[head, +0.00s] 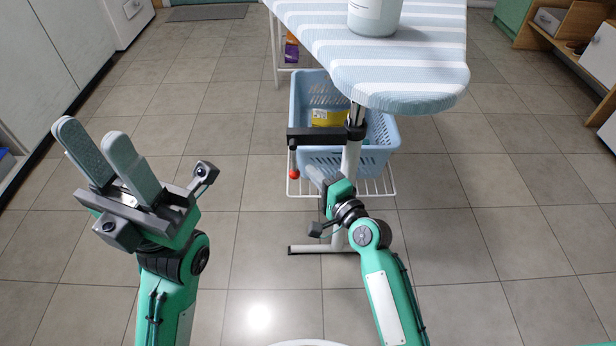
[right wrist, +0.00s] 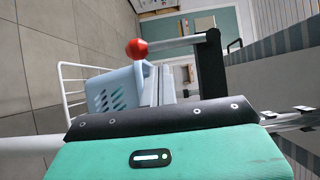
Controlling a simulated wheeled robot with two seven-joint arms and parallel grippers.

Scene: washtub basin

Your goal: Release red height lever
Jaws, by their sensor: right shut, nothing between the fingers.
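The red ball end of the height lever (head: 294,174) hangs at the left end of a black bracket (head: 303,138) under the ironing board. In the right wrist view the red ball (right wrist: 137,48) sits on a light rod running to the black bracket (right wrist: 212,62). My right gripper (head: 311,172) is shut and empty, just right of the ball in the head view; its grey fingers (right wrist: 158,84) appear below the rod in the wrist view. I cannot tell whether they touch the lever. My left gripper (head: 92,138) is raised at the left, its fingers apart and empty.
The striped ironing board (head: 410,75) overhangs the lever and carries a white container (head: 374,14). A light blue basket (head: 312,88) with a yellow item (head: 328,118) stands on a wire rack behind the white leg. Floor is clear on both sides.

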